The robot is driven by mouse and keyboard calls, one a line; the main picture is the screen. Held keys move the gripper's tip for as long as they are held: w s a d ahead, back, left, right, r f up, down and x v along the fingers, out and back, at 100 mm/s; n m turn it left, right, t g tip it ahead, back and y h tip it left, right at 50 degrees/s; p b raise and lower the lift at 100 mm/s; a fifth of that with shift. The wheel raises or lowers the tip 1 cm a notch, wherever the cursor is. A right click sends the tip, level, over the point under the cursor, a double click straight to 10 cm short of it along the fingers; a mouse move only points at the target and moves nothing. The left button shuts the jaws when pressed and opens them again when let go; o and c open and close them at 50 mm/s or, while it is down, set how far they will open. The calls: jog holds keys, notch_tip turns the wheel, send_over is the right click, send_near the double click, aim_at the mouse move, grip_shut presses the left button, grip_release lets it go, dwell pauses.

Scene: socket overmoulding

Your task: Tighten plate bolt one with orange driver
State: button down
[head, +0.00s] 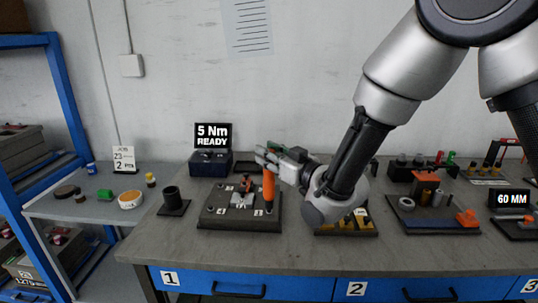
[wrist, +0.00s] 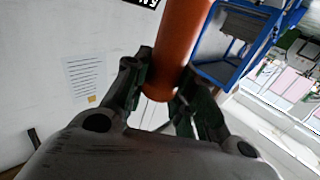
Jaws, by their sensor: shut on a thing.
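The orange driver (head: 268,187) stands upright over the dark fixture plate (head: 217,221), at its right side, near the label 1. My gripper (head: 264,154) is shut on the driver's upper part, coming from the right. In the wrist view the orange driver (wrist: 182,45) sits between the two fingers of my gripper (wrist: 165,88). A light metal plate (head: 243,199) with a small reddish part on it lies in the middle of the fixture, with numbered labels around it. The bolt under the driver is too small or hidden to make out.
A display reading "5 Nm READY" (head: 213,136) stands behind the fixture. A black cup holder (head: 172,201) is to its left. Right of it, partly behind my arm, is a tray with yellow parts (head: 347,222), then a dark stand with an orange block (head: 426,181).

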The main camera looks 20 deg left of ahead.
jog(key=shift+f, duration=1.3)
dwell(1.9)
